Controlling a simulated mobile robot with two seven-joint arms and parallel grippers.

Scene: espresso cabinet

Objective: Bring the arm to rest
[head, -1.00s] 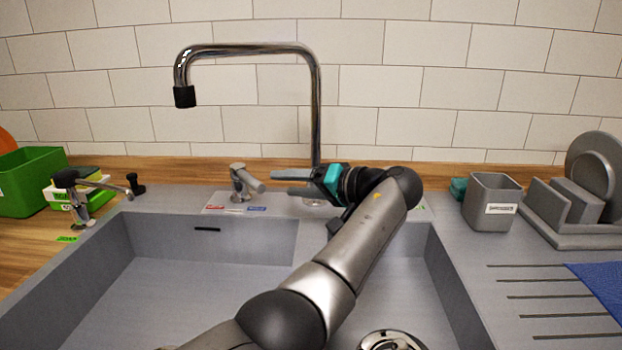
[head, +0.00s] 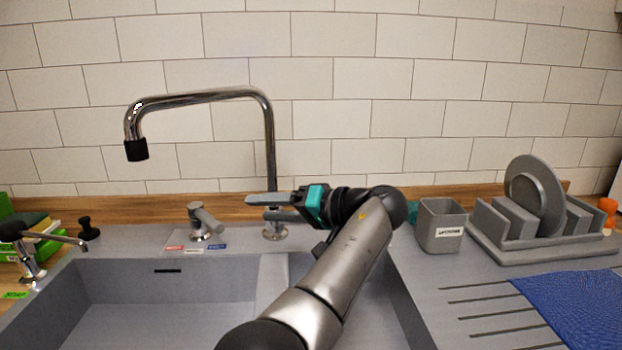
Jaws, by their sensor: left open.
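My left gripper (head: 262,207) is above the back of the sink, its teal-marked body behind two grey fingers that point left. The fingers are apart with nothing between them. They overlap the foot of the chrome tap (head: 270,150) in the picture; I cannot tell whether they touch it. My left arm (head: 347,262) reaches up from the bottom of the view across the sink. My right gripper does not show.
The tap's small lever (head: 205,220) stands left of the gripper. A grey labelled cup (head: 441,226) and a grey rack with a plate (head: 536,196) stand to the right. A blue cloth (head: 575,305) lies on the drainer. A soap dispenser (head: 30,255) stands at the left.

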